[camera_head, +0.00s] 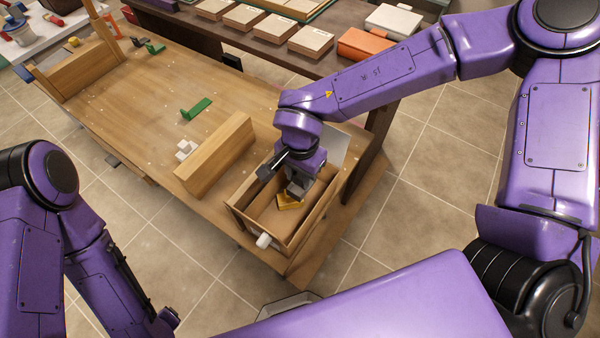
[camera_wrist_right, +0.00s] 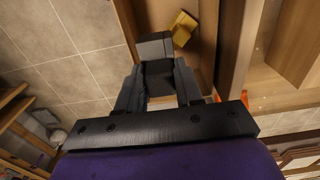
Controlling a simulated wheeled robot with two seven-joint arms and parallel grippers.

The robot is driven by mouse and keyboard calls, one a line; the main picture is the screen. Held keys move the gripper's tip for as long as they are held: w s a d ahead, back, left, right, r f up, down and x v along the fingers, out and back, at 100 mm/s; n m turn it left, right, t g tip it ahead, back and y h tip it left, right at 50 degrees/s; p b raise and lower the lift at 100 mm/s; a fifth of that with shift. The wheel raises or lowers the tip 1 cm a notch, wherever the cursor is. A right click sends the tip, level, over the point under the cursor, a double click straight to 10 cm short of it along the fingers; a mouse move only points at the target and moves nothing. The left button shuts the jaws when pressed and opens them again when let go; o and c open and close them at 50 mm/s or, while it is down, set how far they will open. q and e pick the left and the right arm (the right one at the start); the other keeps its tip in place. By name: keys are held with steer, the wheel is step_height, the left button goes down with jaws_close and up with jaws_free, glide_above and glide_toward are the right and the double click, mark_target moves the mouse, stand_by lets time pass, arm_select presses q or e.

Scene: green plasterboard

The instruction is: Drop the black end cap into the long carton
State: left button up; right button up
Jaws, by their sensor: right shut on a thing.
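The long carton (camera_head: 246,223) is a brown open-topped box near the front end of the wooden bench. A yellow piece (camera_head: 289,202) lies inside it, and it also shows in the right wrist view (camera_wrist_right: 182,27). My right gripper (camera_head: 299,188) points down over the carton's opening. In the right wrist view its fingers are shut on the black end cap (camera_wrist_right: 157,73), a dark blocky piece. A grey part shows just beyond it; I cannot tell whether it belongs to the cap or the fingers. My left arm is at the lower left, with its gripper out of clear sight.
A long wooden block (camera_head: 215,155) lies left of the carton, with small white pieces (camera_head: 186,149) beside it. A green bracket (camera_head: 197,108) lies farther back on the bench. A white cylinder (camera_head: 264,240) sits at the carton's front. A dark shelf with several boxes stands behind.

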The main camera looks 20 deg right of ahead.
steer(key=o, duration=1.1)
steer(key=shift+s+r, duration=0.15)
steer(key=shift+s, duration=0.1)
steer(key=shift+w, duration=0.2)
step_height(320, 180, up, 10)
steer(key=shift+r+b, duration=0.15)
steer(key=shift+b, duration=0.25)
